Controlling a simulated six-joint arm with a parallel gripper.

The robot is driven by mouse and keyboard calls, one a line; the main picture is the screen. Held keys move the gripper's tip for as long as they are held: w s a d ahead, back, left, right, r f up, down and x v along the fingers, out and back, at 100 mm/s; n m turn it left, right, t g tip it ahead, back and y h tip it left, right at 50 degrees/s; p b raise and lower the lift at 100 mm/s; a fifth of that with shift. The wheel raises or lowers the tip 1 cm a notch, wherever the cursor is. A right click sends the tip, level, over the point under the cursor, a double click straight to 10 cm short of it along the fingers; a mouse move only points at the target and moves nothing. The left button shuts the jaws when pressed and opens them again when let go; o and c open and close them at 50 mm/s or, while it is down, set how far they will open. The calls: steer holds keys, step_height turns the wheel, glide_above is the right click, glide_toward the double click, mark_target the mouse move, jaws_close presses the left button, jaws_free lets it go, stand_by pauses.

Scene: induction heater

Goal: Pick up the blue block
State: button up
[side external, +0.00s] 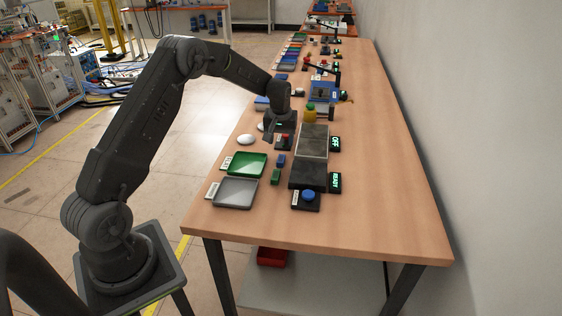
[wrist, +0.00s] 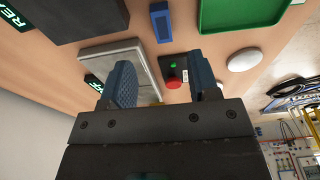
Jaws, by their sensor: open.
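The blue block (side external: 281,160) stands on the wooden table just right of the green tray (side external: 248,156), with a small green block (side external: 275,177) in front of it. In the wrist view the blue block (wrist: 160,24) is at the top middle, beyond my fingertips and apart from them. My gripper (side external: 279,136) is open and empty, above the table near the red button and farther back than the blue block. In the wrist view both fingers of my gripper (wrist: 162,78) are spread, with nothing held between them.
A red-button box (side external: 285,139) is close to my gripper. A grey plate (side external: 313,140) and a dark plate (side external: 308,175) lie right of the blocks, with a blue button (side external: 308,195) in front. A grey tray (side external: 236,192) is front left. The table's right side is clear.

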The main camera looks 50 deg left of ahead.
mark_target(281, 158)
steer(key=f, duration=0.3)
steer(key=a+f, duration=0.1)
steer(key=f, duration=0.1)
steer(key=w+f, duration=0.1)
steer(key=f, duration=0.2)
steer(key=shift+a+f, duration=0.15)
steer(key=shift+f, duration=0.15)
jaws_close()
